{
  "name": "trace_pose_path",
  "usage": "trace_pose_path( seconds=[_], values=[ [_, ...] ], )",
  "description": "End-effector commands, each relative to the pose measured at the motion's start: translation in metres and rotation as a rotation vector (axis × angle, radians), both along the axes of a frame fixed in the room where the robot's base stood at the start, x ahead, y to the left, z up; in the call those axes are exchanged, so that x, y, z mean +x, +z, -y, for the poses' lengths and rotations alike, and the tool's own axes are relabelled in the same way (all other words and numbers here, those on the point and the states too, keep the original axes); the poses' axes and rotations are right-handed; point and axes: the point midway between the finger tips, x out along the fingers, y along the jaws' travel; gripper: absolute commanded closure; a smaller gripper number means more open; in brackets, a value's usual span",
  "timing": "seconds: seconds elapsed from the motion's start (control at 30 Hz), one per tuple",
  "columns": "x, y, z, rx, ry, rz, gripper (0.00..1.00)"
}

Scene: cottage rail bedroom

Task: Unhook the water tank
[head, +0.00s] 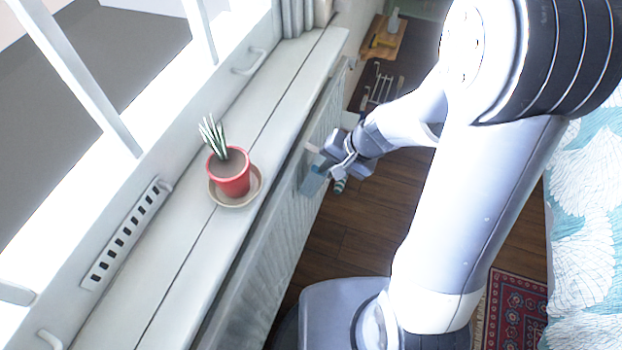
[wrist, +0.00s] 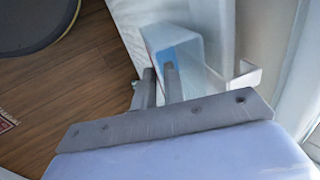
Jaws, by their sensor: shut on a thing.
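The water tank (head: 313,181) is a small pale container with blue inside, at the room side of the radiator (head: 268,262) below the window sill. In the wrist view the tank (wrist: 178,48) shows its open end and blue inside, with a bent pale strip (wrist: 243,77) to its right, like a hook. My gripper (head: 330,163) is at the tank's upper edge. In the wrist view my gripper (wrist: 159,76) has its two fingers close together, shut on the tank's near wall. Whether the strip still rests on the radiator is unclear.
A red pot with a plant (head: 230,172) stands on a saucer on the white sill (head: 185,265). A wire rack (head: 380,88) and a wooden board (head: 384,38) are beyond my gripper. The bed (head: 588,220) is at right. Wooden floor (head: 345,225) lies between.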

Motion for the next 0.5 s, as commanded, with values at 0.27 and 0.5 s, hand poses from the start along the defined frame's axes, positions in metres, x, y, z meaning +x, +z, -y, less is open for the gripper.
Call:
trace_pose_path(
  seconds=[0.27,0.5],
  values=[
    [-0.003,0.002,0.012,0.005,-0.003,0.004,1.00],
    [-0.008,0.001,0.024,0.004,-0.002,0.001,1.00]
  ],
)
